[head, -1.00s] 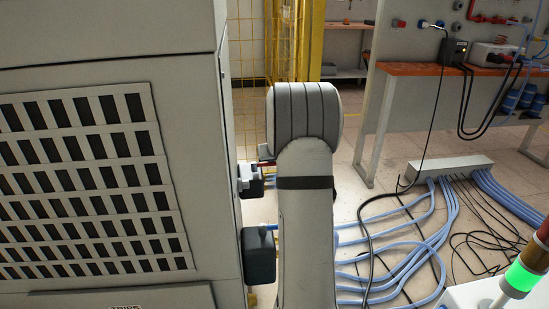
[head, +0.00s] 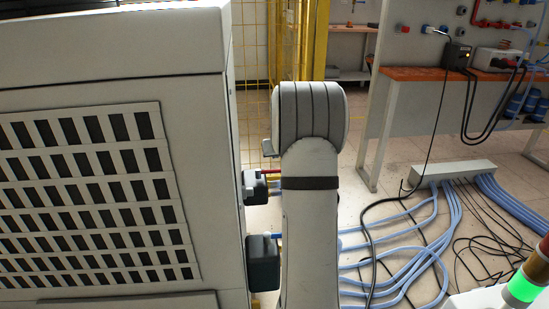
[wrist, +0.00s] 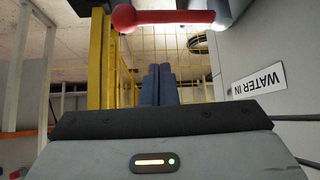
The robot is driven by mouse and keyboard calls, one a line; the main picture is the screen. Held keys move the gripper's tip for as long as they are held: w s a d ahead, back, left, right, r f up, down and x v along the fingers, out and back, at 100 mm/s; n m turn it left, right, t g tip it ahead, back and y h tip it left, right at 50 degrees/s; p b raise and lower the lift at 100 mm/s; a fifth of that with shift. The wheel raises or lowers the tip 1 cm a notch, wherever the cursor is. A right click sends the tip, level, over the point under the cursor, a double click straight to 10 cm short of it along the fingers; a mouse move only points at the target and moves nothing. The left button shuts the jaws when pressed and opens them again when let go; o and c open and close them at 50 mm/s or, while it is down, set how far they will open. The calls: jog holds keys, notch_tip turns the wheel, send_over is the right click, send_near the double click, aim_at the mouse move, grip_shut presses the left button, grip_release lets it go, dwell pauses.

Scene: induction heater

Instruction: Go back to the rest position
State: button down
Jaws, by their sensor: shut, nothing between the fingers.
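My gripper (wrist: 158,72) is in the wrist view, its two dark fingers together with nothing between them. A red handle (wrist: 165,17) crosses the top of the wrist view beyond the fingertips, apart from them. It joins a pale fitting at its right end, near a "WATER IN" label (wrist: 258,80) on the grey cabinet wall. In the head view my own arm stands upright in the middle and hides the gripper. A sliver of the red handle (head: 270,172) shows left of the arm.
The big grey cabinet (head: 205,100) fills the left, close to my arm, with dark fittings (head: 262,262) on its side. Blue hoses (head: 400,245) and black cables lie on the floor at right. A workbench (head: 450,75) stands behind. A green signal light (head: 522,286) is at lower right.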

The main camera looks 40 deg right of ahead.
jog(key=v, duration=0.4)
jog(key=p+v, duration=0.1)
jog(key=v, duration=0.1)
jog(key=shift+w+a, duration=0.1)
jog(key=shift+a, duration=0.2)
